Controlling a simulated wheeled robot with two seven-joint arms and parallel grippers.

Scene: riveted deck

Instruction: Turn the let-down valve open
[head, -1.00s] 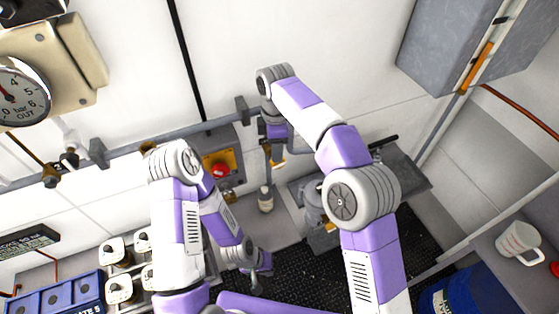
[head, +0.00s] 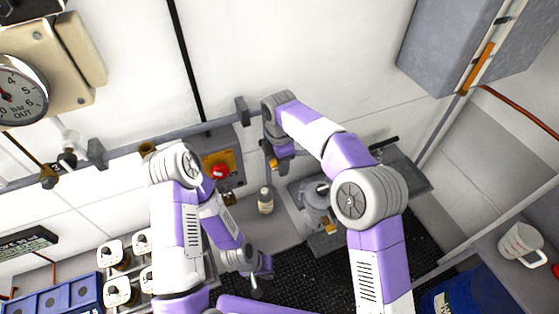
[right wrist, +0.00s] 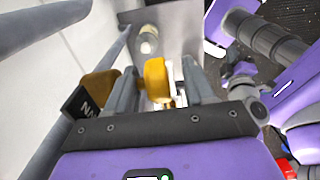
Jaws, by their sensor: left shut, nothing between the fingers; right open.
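A yellow valve handle (right wrist: 155,78) stands between the two fingers of my open right gripper (right wrist: 162,88) in the right wrist view. I cannot tell whether either finger touches it. In the head view my right gripper (head: 281,163) points down beside the wall pipe, with a bit of yellow (head: 273,163) at its fingers; the rest of the valve is hidden. A second orange-yellow part (right wrist: 98,82) with a black label (right wrist: 84,103), partly readable as "NA", sits left of the fingers. My left gripper (head: 258,283) is shut and empty, low over the dark floor.
A grey pipe (head: 122,153) runs along the wall. A red button on a yellow plate (head: 220,171) is between my arms. A mug (head: 520,243) stands far right.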

